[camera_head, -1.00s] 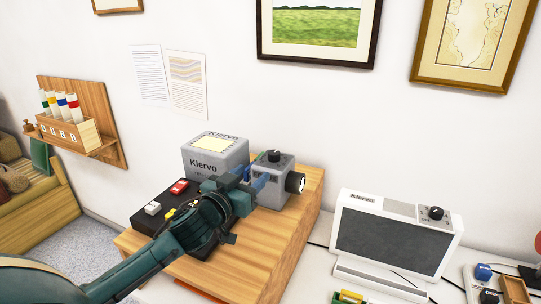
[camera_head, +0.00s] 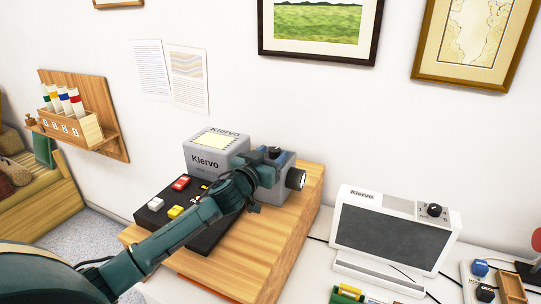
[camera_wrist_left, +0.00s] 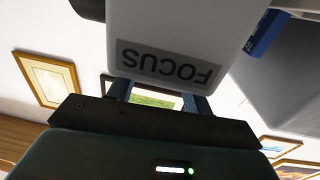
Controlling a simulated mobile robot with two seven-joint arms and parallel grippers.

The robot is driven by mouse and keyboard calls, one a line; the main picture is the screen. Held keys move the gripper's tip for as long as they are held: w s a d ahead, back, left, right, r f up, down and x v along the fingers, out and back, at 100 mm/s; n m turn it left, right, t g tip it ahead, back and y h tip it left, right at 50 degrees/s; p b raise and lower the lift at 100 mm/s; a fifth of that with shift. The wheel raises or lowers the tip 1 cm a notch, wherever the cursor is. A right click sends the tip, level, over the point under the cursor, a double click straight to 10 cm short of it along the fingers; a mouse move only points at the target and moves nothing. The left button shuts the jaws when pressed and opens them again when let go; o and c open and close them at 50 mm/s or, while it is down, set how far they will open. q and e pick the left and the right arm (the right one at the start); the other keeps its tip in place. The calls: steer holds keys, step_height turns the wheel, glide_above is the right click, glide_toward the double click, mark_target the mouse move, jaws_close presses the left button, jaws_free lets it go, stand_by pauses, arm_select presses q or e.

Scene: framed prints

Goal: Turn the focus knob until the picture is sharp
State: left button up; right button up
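The grey projector (camera_head: 270,191), with a lens (camera_head: 296,179) on its right side, stands on a wooden stand. A dark knob (camera_head: 274,150) sits on its top. In the left wrist view a grey face with an upside-down FOCUS label (camera_wrist_left: 168,62) fills the top centre. My left gripper (camera_head: 277,158) is at the projector's top, its blue fingers close by the knob. The wrist view shows the fingers apart, but their tips are hidden behind the label face, so I cannot tell whether they grip the knob. My right gripper is not in view. No projected picture shows.
A grey Kiervo box (camera_head: 215,152) stands behind my left arm. A dark panel with coloured switches (camera_head: 176,212) lies on the wooden stand (camera_head: 290,222). A white Kiervo unit (camera_head: 394,238) with its own top knob (camera_head: 434,210) stands right. Framed prints (camera_head: 318,25) hang above.

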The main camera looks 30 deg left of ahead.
arm_select(q)
steer(key=c, duration=0.9)
steer(key=shift+a+m+h, duration=0.2)
steer(key=shift+m+h, duration=0.4)
steer(key=shift+h, duration=0.3)
steer(key=shift+a+m+h, duration=0.15)
steer(key=shift+m+h, duration=0.45)
steer(key=shift+h, duration=0.3)
steer(key=shift+w+a+m+g+h, duration=0.15)
steer(key=shift+m+g+h, duration=0.85)
steer(key=shift+h, duration=0.8)
steer(key=shift+m, duration=0.3)
steer(key=o, duration=1)
